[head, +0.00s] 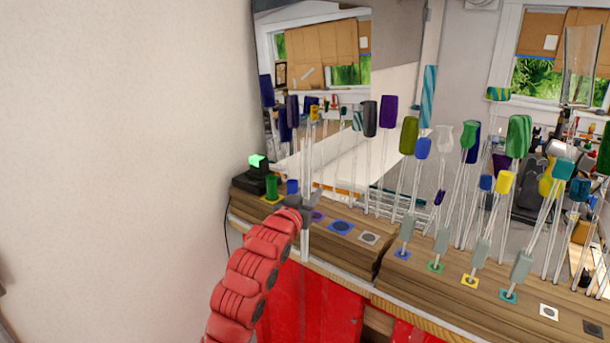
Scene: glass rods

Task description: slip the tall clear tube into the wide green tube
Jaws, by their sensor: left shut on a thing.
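The wide green tube (272,187) stands upright on a yellow square at the left end of the wooden bench. My left gripper (307,208) is to the right of the green tube in the picture and is shut on the tall clear tube (306,242). The clear tube looks close to upright, with its lower end in front of the bench edge. Its upper part is hard to make out against the background. It appears apart from the green tube. My right gripper is not in view.
A short blue tube (293,187) stands right of the green one. A black device with a bright green block (257,161) is behind it. Many colored glass pieces on thin rods crowd the bench (440,285) to the right. A plain wall is at left.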

